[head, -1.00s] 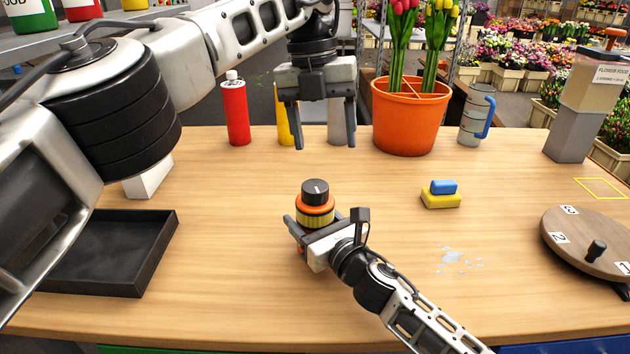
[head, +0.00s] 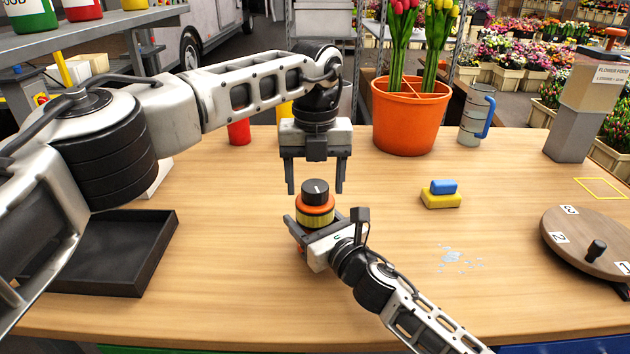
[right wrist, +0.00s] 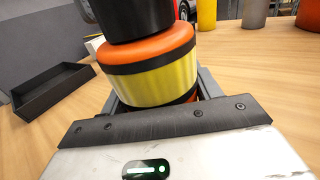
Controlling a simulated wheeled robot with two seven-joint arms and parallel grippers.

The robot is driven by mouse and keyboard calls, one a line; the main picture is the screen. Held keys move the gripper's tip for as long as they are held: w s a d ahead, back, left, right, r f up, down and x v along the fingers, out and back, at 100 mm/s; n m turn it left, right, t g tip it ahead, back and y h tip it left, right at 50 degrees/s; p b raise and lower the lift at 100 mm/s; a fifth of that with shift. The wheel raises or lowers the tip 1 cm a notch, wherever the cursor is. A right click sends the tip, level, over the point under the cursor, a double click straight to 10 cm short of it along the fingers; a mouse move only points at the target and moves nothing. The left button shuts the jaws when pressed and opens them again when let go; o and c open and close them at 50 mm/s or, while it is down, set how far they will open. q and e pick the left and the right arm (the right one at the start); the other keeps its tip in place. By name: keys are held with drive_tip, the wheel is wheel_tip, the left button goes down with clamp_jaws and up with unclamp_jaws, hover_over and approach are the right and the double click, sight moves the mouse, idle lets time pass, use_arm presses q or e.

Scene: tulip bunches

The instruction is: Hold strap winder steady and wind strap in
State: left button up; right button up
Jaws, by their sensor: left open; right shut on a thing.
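The strap winder (head: 315,209) stands upright on the table, with a black knob (head: 315,191) on top, an orange collar and a yellow band. It also shows large in the right wrist view (right wrist: 155,80). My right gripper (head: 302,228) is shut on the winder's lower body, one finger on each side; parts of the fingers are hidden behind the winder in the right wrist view. My left gripper (head: 315,190) is open and points down just above and behind the knob. Its fingertips are apart from each other, and I cannot tell whether they touch the knob.
A black tray (head: 160,222) lies at the left. A blue and yellow sponge pair (head: 440,201), a water spill (head: 452,257) and a numbered turntable (head: 555,223) are to the right. An orange tulip bucket (head: 408,125) and a red bottle (head: 239,132) stand at the back.

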use_arm(q)
drive_tip(key=shift+f, duration=0.35)
drive_tip(key=c, duration=1)
drive_tip(key=shift+m, duration=0.3)
